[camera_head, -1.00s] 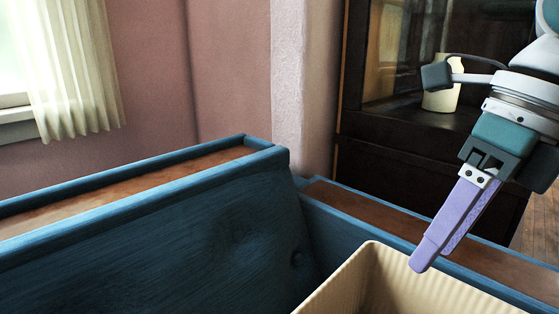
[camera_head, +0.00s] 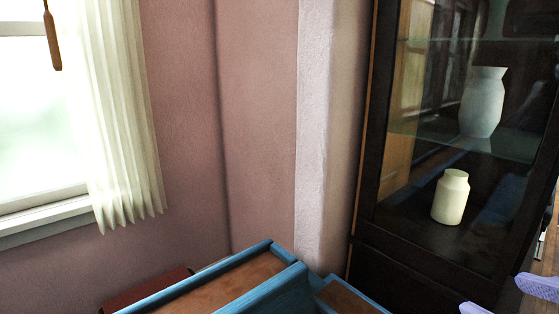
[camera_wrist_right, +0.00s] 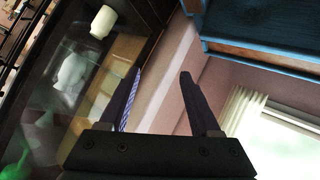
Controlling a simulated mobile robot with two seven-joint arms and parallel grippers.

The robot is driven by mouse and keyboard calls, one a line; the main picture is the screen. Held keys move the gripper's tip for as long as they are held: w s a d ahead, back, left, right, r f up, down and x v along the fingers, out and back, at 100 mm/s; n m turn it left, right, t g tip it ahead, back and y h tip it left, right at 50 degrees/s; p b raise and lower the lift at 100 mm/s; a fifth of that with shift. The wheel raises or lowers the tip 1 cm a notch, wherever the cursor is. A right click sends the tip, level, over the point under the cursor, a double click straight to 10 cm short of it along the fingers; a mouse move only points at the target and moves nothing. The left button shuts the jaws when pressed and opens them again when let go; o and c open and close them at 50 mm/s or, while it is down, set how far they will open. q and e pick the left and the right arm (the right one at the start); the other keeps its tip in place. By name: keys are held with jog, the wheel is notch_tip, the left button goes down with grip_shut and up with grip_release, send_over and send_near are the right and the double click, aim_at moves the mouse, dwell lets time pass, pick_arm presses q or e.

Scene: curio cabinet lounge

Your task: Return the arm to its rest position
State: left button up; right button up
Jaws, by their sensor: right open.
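My right gripper (camera_head: 508,298) shows only as purple fingertips at the lower right edge of the head view. In the right wrist view, its two dark fingers (camera_wrist_right: 158,95) stand apart with nothing between them. Beyond the fingers are the pink wall and the pale wall corner. The rest of the right arm is outside the head view. My left gripper is not in view.
Blue wooden furniture (camera_head: 290,291) with brown tops stands at the bottom. A dark glass-fronted cabinet (camera_head: 395,258) at the right holds a cream jar (camera_head: 451,197) and a white vase (camera_head: 483,103). A curtained window (camera_head: 40,120) is at the left.

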jog(key=s+a+m+g+y+p, duration=0.25)
jog(key=s+g+p, duration=0.45)
jog(key=s, duration=0.9)
pick_arm(q)
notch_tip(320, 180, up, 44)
jog(key=p, duration=3.5)
pick_arm(e)
notch_tip(320, 180, up, 36)
jog(key=shift+w+f+n+g+h, duration=0.15)
jog(key=shift+w+n+g+h, duration=0.2)
jog(key=shift+w, duration=0.1)
jog(key=shift+d, duration=0.1)
